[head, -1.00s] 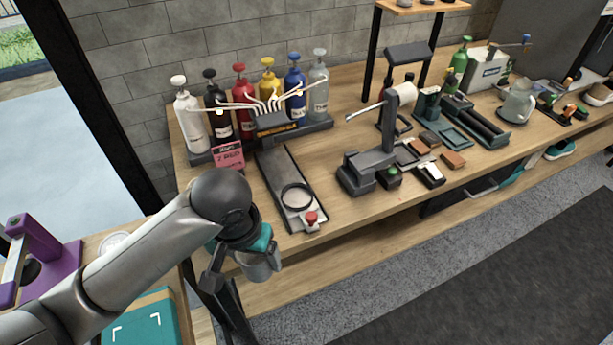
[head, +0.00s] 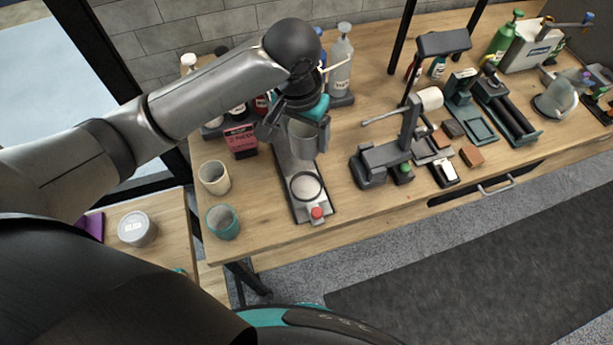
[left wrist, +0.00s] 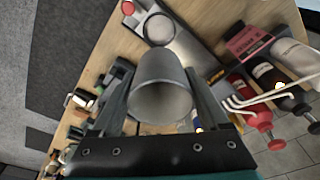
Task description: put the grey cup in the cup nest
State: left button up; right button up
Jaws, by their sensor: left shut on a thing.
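My left gripper (head: 308,134) is shut on the grey cup (head: 302,140) and holds it upright in the air above the grey dispenser base. In the left wrist view the grey cup (left wrist: 160,90) sits between the two fingers, its open mouth facing the camera. The cup nest appears to be the dark ring (head: 306,187) at the front end of the dispenser base; it is empty, and the cup is above and behind it. The ring also shows in the left wrist view (left wrist: 159,29), apart from the cup. My right gripper is not in view.
A red button (head: 317,213) is in front of the ring. A cream cup (head: 214,177) and a teal cup (head: 223,222) stand to the left. A pink-labelled box (head: 241,140) and several bottles stand behind. A dark stand (head: 377,160) with an arm is on the right.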

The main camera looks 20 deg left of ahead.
aim_at(301, 156)
pick_arm(q)
notch_tip(301, 156, down, 12)
jog(key=shift+f+b, duration=0.1)
jog(key=shift+b, duration=0.8)
notch_tip(301, 156, down, 4)
jog(key=shift+r+b, duration=0.1)
jog(key=shift+b, duration=0.35)
jog(key=shift+f, duration=0.45)
jog(key=shift+f, duration=0.15)
jog(key=o, duration=1.3)
jog(key=r, duration=0.4)
jog(key=s+r+p, duration=0.1)
jog(key=r, duration=0.3)
jog(key=r+p, duration=0.1)
jog(key=r, duration=0.3)
jog(key=shift+s+a+r, duration=0.15)
jog(key=shift+s+a, duration=0.05)
jog(key=shift+s, duration=0.15)
